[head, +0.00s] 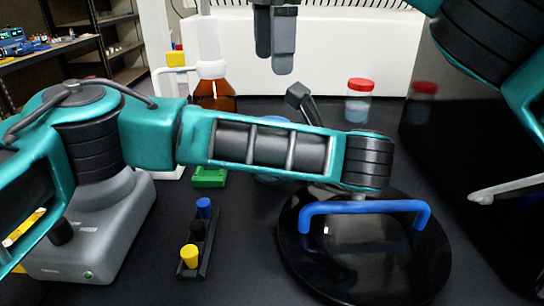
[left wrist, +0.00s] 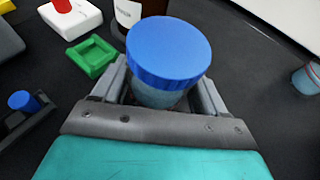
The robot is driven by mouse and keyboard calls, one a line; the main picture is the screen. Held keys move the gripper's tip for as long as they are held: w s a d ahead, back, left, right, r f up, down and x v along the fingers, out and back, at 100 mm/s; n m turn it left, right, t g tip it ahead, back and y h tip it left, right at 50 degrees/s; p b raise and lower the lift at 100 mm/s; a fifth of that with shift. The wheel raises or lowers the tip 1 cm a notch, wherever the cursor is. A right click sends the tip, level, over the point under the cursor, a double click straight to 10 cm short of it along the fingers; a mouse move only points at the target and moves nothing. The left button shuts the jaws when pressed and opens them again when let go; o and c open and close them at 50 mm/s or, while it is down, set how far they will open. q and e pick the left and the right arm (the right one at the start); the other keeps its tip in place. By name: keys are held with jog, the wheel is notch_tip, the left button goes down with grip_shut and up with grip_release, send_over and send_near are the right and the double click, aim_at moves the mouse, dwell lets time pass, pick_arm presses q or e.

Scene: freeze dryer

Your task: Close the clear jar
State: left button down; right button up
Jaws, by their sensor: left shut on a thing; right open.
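A clear jar (left wrist: 155,97) with a blue lid (left wrist: 168,48) stands between my left gripper's fingers (left wrist: 160,88) in the left wrist view. The gripper is shut on the jar's body, and the lid sits on top. I cannot tell how tightly the lid is seated. In the head view my left forearm hides most of this jar; a sliver of the blue lid (head: 275,119) shows above the forearm. My right gripper (head: 274,62) hangs from the top of the head view, fingers down, open and empty, above and apart from the jar.
A red-lidded jar (head: 360,102) stands at the back right. A brown bottle (head: 214,95) and a green holder (head: 209,178) are near the held jar. A black rack with coloured caps (head: 196,243) lies in front. A black round lid with a blue handle (head: 365,207) is at front right.

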jog(key=shift+r, duration=0.5)
pick_arm(q)
grip_release()
jog(key=shift+s+d+r, duration=0.3)
jog(key=p+v, duration=0.3)
jog(key=v, duration=0.7)
jog(key=shift+s+d, duration=0.2)
jog(key=shift+s, duration=0.05)
jog(key=shift+s+d+r, duration=0.25)
jog(key=shift+s+d, duration=0.05)
jog(key=shift+s, duration=0.3)
pick_arm(e)
notch_tip(320, 180, up, 3)
jog(key=shift+r, duration=0.1)
pick_arm(q)
jog(key=shift+s+d, duration=0.1)
pick_arm(e)
jog(key=shift+d, duration=0.1)
